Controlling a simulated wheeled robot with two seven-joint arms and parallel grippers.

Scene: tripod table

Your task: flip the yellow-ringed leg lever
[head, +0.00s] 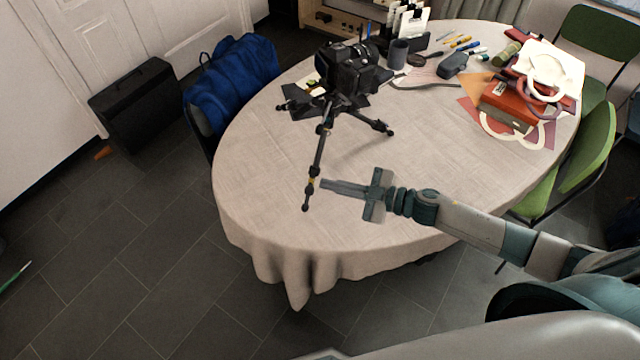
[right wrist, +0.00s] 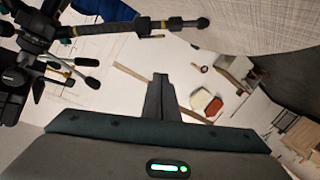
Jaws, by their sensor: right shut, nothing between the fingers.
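A small black tripod (head: 321,146) with a black camera (head: 350,68) on top stands on the table. Its near leg slopes down toward the table's front edge and carries a small yellow ring (head: 312,180) low down, with a lever there too small to make out. In the right wrist view the leg (right wrist: 110,29) runs across the top, with a yellow mark (right wrist: 163,24) and a small lever (right wrist: 153,36). My right gripper (head: 323,184) is shut and empty, its tips just right of the yellow ring; contact cannot be told. My left gripper is out of view.
The oval table (head: 255,150) has a pale cloth, clear around the near leg. Books (head: 508,105), a dark case (head: 453,65), pens and a cup (head: 398,53) lie toward the back. A blue bag (head: 235,80) on a chair stands left.

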